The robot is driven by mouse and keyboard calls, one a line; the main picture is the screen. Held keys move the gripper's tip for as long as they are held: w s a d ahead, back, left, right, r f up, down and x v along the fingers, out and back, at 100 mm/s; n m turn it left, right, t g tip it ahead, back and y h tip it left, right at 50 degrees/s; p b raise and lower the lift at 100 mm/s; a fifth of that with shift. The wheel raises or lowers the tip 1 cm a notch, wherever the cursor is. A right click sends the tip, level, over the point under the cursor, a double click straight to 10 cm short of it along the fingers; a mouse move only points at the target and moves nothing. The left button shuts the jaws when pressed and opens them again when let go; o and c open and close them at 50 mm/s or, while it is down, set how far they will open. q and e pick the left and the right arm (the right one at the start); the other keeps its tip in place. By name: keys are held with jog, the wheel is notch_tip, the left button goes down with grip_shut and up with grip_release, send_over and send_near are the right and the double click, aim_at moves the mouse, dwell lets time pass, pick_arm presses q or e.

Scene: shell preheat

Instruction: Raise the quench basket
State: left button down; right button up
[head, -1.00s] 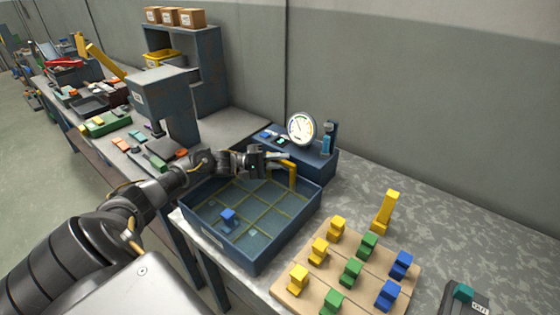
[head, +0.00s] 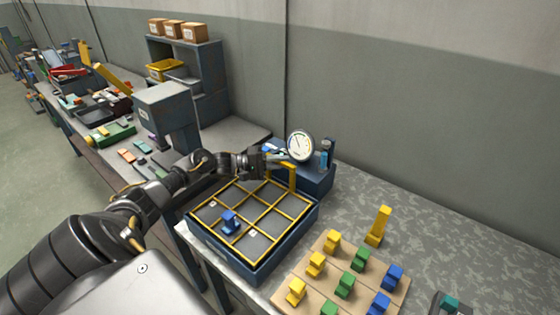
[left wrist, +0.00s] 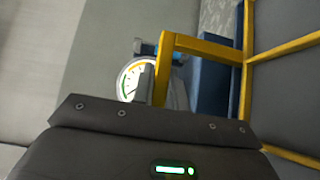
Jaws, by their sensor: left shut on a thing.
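The quench basket (head: 270,210) is a yellow grid frame with grey compartments. It sits high, near the rim of the blue quench tank (head: 236,262) in the head view. A yellow handle (head: 292,176) stands up at its back corner and also shows in the left wrist view (left wrist: 205,48). My left gripper (head: 280,158) is shut on the handle; its fingertips are partly hidden. A blue shell piece (head: 230,222) lies in a front-left compartment of the basket. My right gripper is in neither view.
A dial gauge (head: 300,146) and a blue bottle (head: 324,155) stand on a blue box behind the tank. A wooden board (head: 318,292) with several yellow, green and blue pieces lies at front right, a yellow upright piece (head: 379,226) behind it.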

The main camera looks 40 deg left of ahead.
pick_arm(q)
jog(key=shift+w+a+r, duration=0.1)
jog(key=shift+r, duration=0.25)
jog(key=c, duration=1.6)
grip_release()
jog(key=shift+o, duration=1)
jog(key=shift+f, duration=0.1)
jog(key=b+v, duration=0.2)
jog(key=v, duration=0.9)
